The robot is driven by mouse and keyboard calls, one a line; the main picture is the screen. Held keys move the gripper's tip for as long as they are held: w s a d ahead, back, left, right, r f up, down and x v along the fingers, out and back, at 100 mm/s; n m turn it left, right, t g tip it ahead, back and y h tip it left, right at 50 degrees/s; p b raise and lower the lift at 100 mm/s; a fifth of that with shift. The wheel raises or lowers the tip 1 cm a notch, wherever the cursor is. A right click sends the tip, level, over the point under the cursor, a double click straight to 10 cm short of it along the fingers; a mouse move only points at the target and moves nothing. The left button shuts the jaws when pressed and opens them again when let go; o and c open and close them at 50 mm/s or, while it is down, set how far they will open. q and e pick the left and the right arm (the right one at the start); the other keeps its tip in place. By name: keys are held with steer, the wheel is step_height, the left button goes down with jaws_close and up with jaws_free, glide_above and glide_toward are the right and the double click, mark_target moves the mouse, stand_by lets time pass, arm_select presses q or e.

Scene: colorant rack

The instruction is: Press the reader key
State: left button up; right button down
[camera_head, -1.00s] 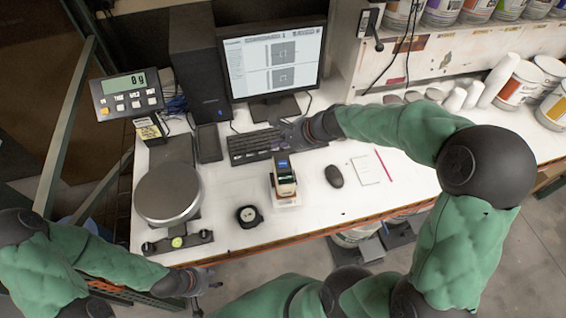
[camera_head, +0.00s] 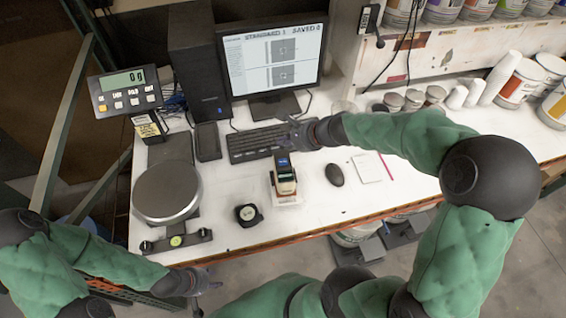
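The reader (camera_head: 284,180) is a small upright handheld device with a blue-lit screen on top. It stands on a white base on the table, in front of the keyboard. Its key is too small to make out. My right gripper (camera_head: 291,133) hovers over the right part of the keyboard, just behind and above the reader, apart from it in the picture. Its fingers are dark and blurred against the keyboard, so I cannot tell if they are open. My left gripper (camera_head: 208,288) is low at the left, in front of the table edge, its fingers too small to judge.
The monitor (camera_head: 272,58) reads "STANDARD 1 SAVED 0". A keyboard (camera_head: 250,146), mouse (camera_head: 334,175), round black puck (camera_head: 248,214) and scale (camera_head: 167,192) surround the reader. The scale display (camera_head: 126,90) reads 0 g. Paint cans and cups stand at the right.

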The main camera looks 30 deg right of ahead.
mark_target(285, 163)
steer(key=shift+f+b, duration=3.05)
steer(key=shift+f, duration=0.6)
steer(key=shift+f, duration=0.1)
steer(key=shift+f+b, duration=0.35)
steer(key=shift+b, duration=0.1)
steer(key=shift+f+b, duration=0.35)
steer(key=shift+r, duration=0.1)
steer(key=shift+r+p, duration=0.7)
steer(key=shift+r, duration=0.1)
step_height(285, 163, up, 5)
steer(key=p, duration=0.4)
